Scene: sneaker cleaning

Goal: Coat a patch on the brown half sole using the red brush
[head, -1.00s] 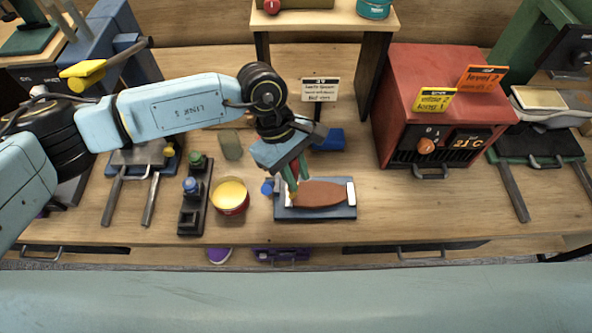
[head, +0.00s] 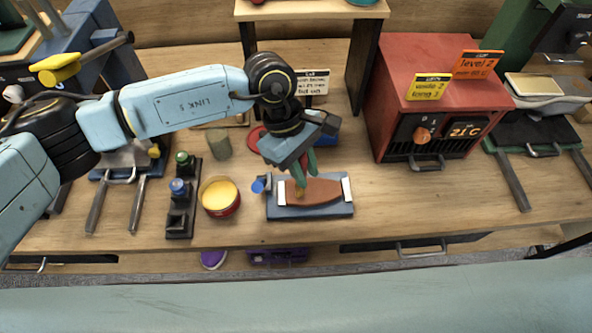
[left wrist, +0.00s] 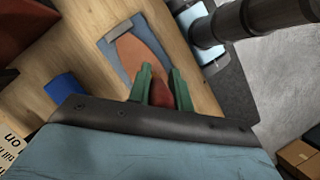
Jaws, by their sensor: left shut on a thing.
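The brown half sole (head: 322,191) lies flat on a blue-grey board (head: 330,212) between two pale end clamps. In the left wrist view the half sole (left wrist: 140,52) shows beyond the fingers. My left gripper (head: 304,167) is above the left part of the sole, its green fingers shut on the red brush (left wrist: 161,92). In the head view the brush's yellowish tip is low at the sole's left part; I cannot tell if it touches. No coated patch is clear. My right gripper is not in view.
An open tin of yellow stuff (head: 220,197) and a dark rack with blue and green knobs (head: 181,205) stand left of the board. A red oven (head: 425,100) stands to the right. Bare wood lies between oven and board.

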